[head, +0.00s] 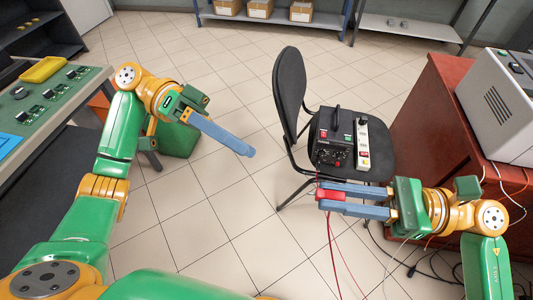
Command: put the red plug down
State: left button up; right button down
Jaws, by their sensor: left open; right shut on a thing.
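The red plug (330,194) is held between the blue fingertips of my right gripper (335,199), in front of the chair seat. A thin red cable shows near the plug and hangs down towards the floor. My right gripper is shut on the plug, and its fingers hide part of it. My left gripper (243,150) is open and empty over the floor, left of the chair. Its fingers overlap in this view, so the gap is hard to see.
A black chair (290,95) carries a black power unit (333,138) and a white power strip (363,145). A red cabinet (430,110) with a grey machine (500,105) stands at right. A green-topped bench (50,110) stands at left. Cables lie on the floor, lower right.

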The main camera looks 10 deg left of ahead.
aim_at(316, 192)
pick_arm(q)
jog(key=x, duration=1.2)
jog(key=shift+f, duration=0.1)
jog(key=shift+w, duration=0.1)
grip_shut()
grip_release()
